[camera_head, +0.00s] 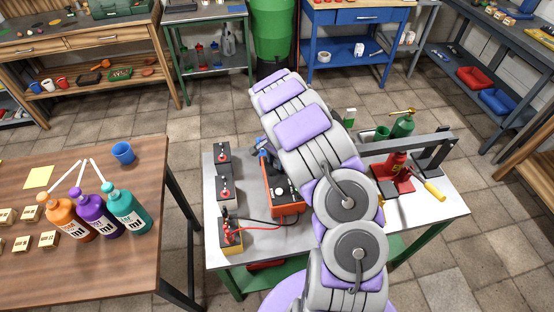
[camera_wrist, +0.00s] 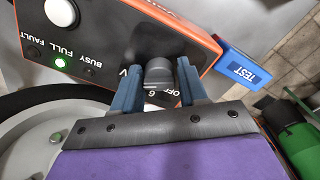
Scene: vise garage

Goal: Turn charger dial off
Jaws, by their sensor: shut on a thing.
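The charger (camera_head: 284,194) is an orange box with a dark face on the metal-topped table, partly hidden by my arm in the head view. In the wrist view the charger's face (camera_wrist: 105,50) shows the labels BUSY, FULL and FAULT, with a green light lit. The dark grey dial (camera_wrist: 158,73) sits by the labels OFF and 6. My gripper (camera_wrist: 159,84) has one blue-grey finger on each side of the dial and is shut on it. Where the dial points is hard to tell. In the head view my gripper (camera_head: 262,148) is small and mostly hidden.
Black batteries (camera_head: 223,187) stand along the table's left side, with red and black cables (camera_head: 262,221) running to the charger. A red jack (camera_head: 394,172) and a green bottle (camera_head: 403,125) stand at the right. A blue TEST block (camera_wrist: 243,68) is beside the charger.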

